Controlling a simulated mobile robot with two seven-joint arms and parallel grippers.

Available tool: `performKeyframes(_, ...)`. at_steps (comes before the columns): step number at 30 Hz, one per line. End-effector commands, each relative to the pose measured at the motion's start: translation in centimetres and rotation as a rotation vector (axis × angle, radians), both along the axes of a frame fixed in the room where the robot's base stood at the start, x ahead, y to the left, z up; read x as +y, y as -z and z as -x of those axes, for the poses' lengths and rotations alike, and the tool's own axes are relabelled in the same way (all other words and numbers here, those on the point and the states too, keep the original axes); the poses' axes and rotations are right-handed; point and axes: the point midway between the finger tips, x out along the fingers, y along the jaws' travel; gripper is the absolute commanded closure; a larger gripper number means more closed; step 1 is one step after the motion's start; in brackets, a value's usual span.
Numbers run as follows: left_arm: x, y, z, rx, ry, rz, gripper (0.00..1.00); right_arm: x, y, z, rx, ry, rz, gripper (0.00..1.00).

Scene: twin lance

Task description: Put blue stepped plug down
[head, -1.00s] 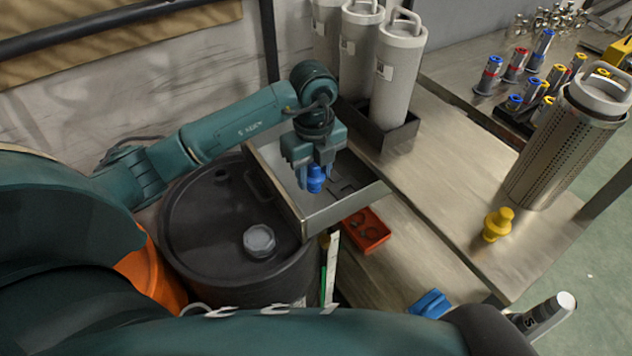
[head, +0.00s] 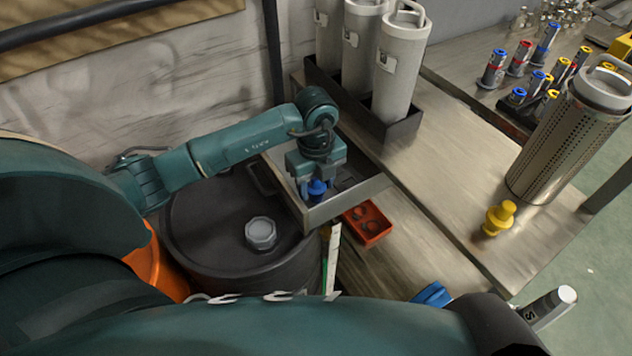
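The blue stepped plug (head: 317,191) is low inside the grey open tray (head: 348,199), near its front wall. My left gripper (head: 319,186) reaches down into the tray with its fingers around the plug and looks shut on it. The plug's lower end is hidden by the tray wall, so I cannot tell whether it touches the tray floor. My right gripper is not in view.
A black drum (head: 215,240) with a grey cap stands left of the tray. Grey canisters (head: 399,75) stand behind. A yellow plug (head: 499,217) and a perforated metal canister (head: 565,140) stand on the bench at right.

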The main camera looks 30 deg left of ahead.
Motion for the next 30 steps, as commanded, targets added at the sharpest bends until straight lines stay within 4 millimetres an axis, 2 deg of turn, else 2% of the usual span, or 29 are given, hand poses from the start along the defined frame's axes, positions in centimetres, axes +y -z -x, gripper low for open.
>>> performKeyframes(1, 0.0, 0.0, 0.0, 0.001, 0.000, -0.001, 0.48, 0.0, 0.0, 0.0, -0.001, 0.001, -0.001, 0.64)
performKeyframes(4, 0.0, 0.0, 0.0, 0.001, 0.000, -0.001, 0.40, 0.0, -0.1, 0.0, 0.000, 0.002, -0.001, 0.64)
performKeyframes(11, 0.0, -0.1, 0.0, 0.001, 0.000, -0.001, 0.40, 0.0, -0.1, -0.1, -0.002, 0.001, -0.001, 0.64)
performKeyframes(15, 0.0, -1.0, 0.0, -0.001, 0.000, 0.000, 0.40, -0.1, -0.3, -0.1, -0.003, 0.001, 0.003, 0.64)
performKeyframes(17, 0.0, -1.8, -0.1, -0.004, 0.000, 0.000, 0.40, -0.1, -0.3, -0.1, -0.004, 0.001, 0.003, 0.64)
performKeyframes(24, 0.0, -7.0, -0.1, -0.006, 0.000, 0.000, 0.40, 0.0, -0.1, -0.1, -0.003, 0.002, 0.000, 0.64)
performKeyframes(30, 0.0, -10.6, -0.1, -0.004, -0.001, 0.000, 0.40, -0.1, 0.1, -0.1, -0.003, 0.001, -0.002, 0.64)
